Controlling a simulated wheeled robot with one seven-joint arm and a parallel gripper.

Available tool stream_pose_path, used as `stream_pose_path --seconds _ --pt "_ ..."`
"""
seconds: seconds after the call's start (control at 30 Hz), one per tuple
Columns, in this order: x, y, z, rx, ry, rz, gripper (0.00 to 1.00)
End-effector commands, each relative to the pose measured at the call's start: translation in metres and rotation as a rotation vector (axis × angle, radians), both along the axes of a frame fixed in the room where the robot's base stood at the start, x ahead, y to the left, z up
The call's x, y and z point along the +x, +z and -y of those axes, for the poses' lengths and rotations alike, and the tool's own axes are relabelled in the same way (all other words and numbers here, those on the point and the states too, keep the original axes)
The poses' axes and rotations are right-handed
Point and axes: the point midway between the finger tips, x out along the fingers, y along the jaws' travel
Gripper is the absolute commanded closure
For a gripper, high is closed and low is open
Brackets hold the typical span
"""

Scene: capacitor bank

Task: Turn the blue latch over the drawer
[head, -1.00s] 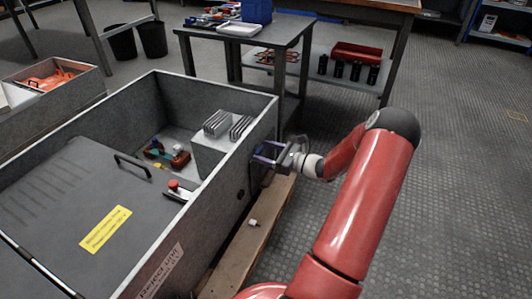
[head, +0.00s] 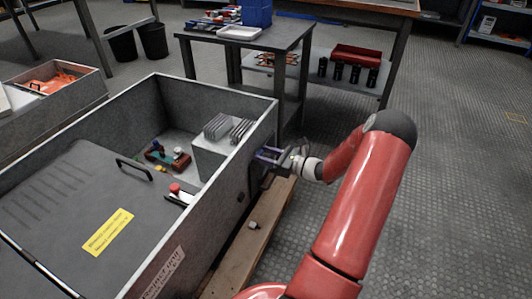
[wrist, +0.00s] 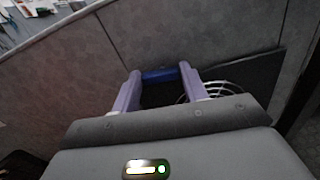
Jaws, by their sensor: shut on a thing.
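The blue latch (wrist: 160,75) shows in the wrist view as a short blue bar against the grey wall. My gripper (wrist: 159,80) has its two purple fingers at the two ends of the bar, shut on it. In the head view my gripper (head: 269,155) is at the outer right side of the grey cabinet (head: 215,215), near its far corner. The latch cannot be made out clearly there. A dark panel (wrist: 250,75) lies right of the fingers in the wrist view; I cannot tell whether it is the drawer. My gripper's body hides what is below.
A wooden plank (head: 245,245) with a small pale object (head: 254,225) on it runs along the cabinet's right side. A dark table (head: 255,38) stands behind the cabinet. A wire coil (wrist: 215,90) is right of the fingers. The floor at right is clear.

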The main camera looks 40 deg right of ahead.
Motion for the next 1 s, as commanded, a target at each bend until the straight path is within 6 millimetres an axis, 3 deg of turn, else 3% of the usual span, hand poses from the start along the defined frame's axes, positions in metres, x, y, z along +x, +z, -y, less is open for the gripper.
stream_pose_path --seconds 1.0 --pt "0.0018 0.0002 0.0039 0.799 -0.002 -0.469 0.79"
